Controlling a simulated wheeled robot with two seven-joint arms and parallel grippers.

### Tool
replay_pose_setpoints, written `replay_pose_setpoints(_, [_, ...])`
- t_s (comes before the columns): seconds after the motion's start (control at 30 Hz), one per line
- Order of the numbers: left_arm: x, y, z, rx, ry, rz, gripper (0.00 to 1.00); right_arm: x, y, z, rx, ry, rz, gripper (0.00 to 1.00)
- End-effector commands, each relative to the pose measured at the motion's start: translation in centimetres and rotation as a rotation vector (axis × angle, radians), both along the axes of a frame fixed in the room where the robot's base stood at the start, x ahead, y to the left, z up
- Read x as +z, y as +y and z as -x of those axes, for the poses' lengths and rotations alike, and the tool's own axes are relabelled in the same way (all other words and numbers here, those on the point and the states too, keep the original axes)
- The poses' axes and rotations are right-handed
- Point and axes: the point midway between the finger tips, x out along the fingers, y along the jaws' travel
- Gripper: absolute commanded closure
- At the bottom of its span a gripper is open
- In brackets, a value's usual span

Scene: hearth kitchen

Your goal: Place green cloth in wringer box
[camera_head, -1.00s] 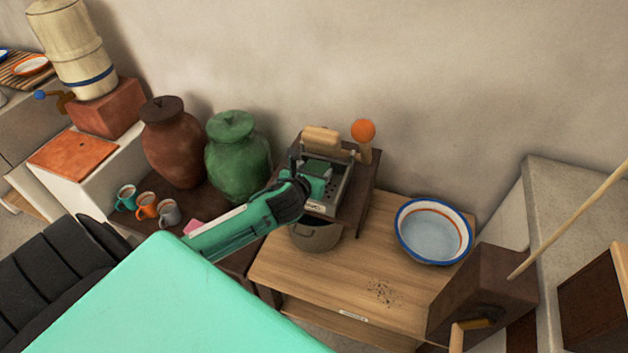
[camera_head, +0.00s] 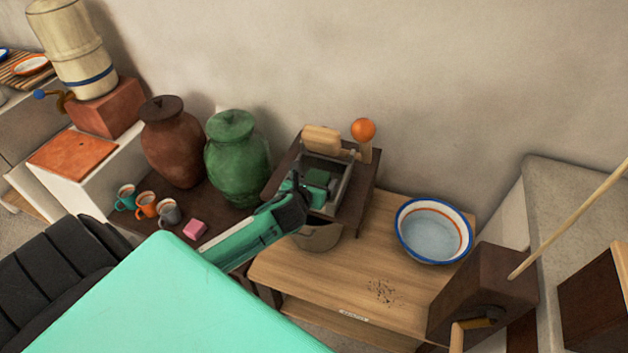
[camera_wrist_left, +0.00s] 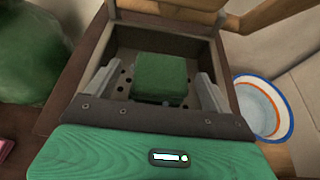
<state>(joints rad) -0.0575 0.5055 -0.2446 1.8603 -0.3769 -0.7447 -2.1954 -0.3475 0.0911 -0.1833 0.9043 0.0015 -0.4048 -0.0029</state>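The green cloth (camera_head: 318,178), a small folded block, lies in the wringer box (camera_head: 345,185). In the left wrist view the cloth (camera_wrist_left: 160,75) rests on the perforated floor inside the box's walls. My left gripper (camera_head: 302,187) is at the box's near left side. Its two fingers stand wide apart on either side of the cloth in the wrist view, with gaps between them and the cloth. My right gripper is not in view.
The wringer's wooden press (camera_head: 322,139) and orange knob (camera_head: 363,130) are at its back. A green jar (camera_head: 237,160) stands left of it, a white basin (camera_head: 433,232) right. A pink block (camera_head: 195,229) and several mugs sit left. The wooden table front (camera_head: 340,275) is mostly clear.

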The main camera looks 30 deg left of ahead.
Motion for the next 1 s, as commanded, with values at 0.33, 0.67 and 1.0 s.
replay_pose_setpoints(0.33, [0.3, -0.1, 0.3, 0.0, 0.0, -0.001, 0.15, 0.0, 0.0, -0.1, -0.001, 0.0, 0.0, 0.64])
replay_pose_setpoints(0.67, [2.5, -1.3, 5.5, -0.003, 0.001, -0.002, 0.15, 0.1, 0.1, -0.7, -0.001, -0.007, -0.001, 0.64])
replay_pose_setpoints(1.0, [4.5, -2.4, 10.2, 0.0, 0.0, 0.0, 0.15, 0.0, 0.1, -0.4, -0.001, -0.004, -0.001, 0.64])
